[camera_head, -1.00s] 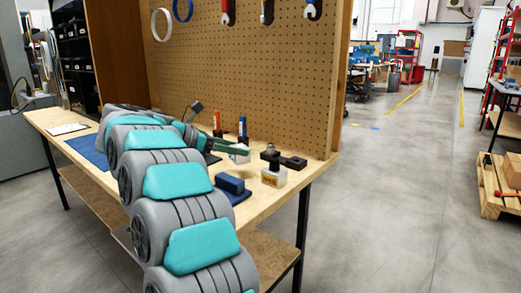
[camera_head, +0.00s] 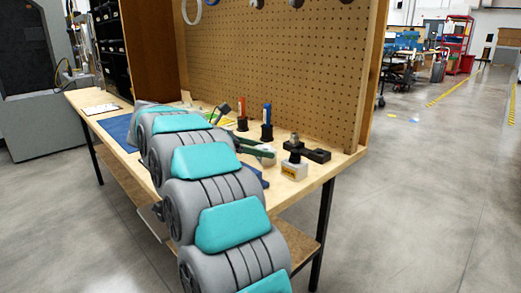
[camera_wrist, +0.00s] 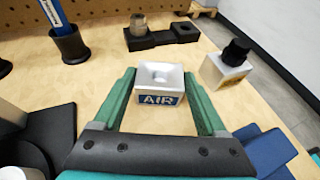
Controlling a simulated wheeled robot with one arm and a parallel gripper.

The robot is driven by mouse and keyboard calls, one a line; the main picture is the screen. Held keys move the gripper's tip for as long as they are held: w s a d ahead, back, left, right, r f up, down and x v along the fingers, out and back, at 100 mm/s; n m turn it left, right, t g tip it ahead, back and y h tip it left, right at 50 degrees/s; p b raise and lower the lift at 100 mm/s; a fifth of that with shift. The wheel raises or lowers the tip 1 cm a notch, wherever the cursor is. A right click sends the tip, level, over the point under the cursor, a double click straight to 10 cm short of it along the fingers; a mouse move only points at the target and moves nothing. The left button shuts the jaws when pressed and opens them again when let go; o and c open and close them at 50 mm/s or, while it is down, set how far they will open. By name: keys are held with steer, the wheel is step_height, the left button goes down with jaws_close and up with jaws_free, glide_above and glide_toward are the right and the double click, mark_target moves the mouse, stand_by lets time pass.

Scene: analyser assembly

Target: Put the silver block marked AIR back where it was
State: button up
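I cannot tell clearly whether the block's base touches the bench.
A silver block with a black knob (camera_wrist: 226,69) stands to the right, and a black bar fixture (camera_wrist: 162,37) behind. A blue-handled tool in a black holder (camera_wrist: 70,46) is at left. A blue block (camera_wrist: 263,149) lies near my gripper. The pegboard (camera_head: 280,75) backs the bench.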

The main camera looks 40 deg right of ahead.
steer(key=o, duration=0.4)
steer(key=shift+c, duration=0.2)
steer(key=shift+r, duration=0.15)
steer(key=b+v, duration=0.1)
steer(key=v, duration=0.9)
steer(key=shift+w+a, duration=0.1)
steer(key=shift+a, duration=0.15)
steer(key=shift+b+v, duration=0.35)
steer(key=shift+v, duration=0.4)
steer(key=shift+r, duration=0.1)
